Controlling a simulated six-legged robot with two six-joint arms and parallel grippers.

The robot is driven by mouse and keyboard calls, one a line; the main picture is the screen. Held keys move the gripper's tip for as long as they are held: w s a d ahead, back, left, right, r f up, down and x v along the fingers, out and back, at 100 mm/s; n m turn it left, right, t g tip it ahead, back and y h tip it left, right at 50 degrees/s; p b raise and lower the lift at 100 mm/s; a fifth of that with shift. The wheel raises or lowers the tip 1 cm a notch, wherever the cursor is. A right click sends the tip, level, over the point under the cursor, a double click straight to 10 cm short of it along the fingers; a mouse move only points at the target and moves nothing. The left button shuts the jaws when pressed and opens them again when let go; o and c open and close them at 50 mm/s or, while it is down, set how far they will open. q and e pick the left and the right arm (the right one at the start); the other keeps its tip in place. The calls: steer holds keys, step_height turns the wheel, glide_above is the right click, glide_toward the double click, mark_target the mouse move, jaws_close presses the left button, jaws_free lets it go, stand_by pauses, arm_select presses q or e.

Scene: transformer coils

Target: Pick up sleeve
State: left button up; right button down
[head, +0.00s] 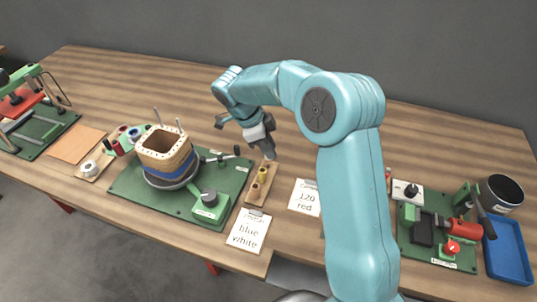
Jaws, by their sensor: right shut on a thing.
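My right gripper (269,156) reaches down from the teal arm to the far end of a small wooden holder (258,199). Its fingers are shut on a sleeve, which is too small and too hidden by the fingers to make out. Yellowish sleeves (263,173) stand on the same holder just in front of the fingertips. I cannot tell whether the held sleeve is still touching the holder. My left gripper is not in view.
A green board (125,185) carrying a coil (166,152) stands left of the holder. Paper cards (248,232) lie in front and to the right. Another green board with tools (436,240), a black pot (501,193) and a blue tray (507,250) are at right. The back of the table is clear.

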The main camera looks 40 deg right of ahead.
step_height(320, 180, up, 16)
steer(key=p, duration=0.1)
stand_by(0.5)
